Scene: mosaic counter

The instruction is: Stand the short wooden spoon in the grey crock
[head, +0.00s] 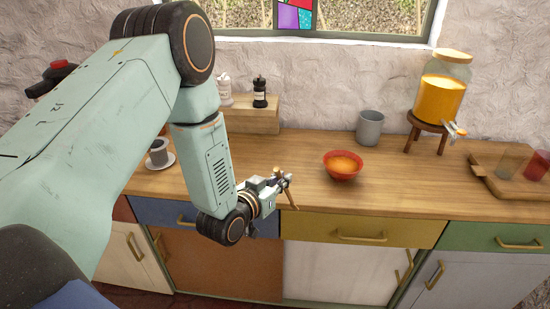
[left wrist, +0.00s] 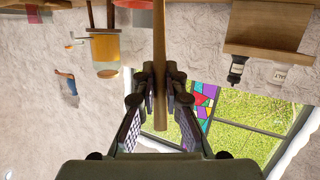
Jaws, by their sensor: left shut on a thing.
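The short wooden spoon (head: 292,201) is held in my left gripper (head: 283,182), which is shut on it above the front edge of the counter. The spoon hangs slightly tilted in the head view. In the left wrist view the spoon (left wrist: 160,50) runs lengthwise between the two fingers of the gripper (left wrist: 160,84). The grey crock (head: 370,128) stands upright on the counter near the back wall, behind and to the right of the gripper, apart from the spoon. Its inside is mostly hidden from this angle. My right gripper is not in view.
A red bowl (head: 343,166) with orange contents sits between gripper and crock. A drink dispenser (head: 443,88) stands on a stool right of the crock. A wooden shelf (head: 253,118) with shakers is at the back left. A cup on a saucer (head: 159,164) and a tray (head: 483,180) flank the counter.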

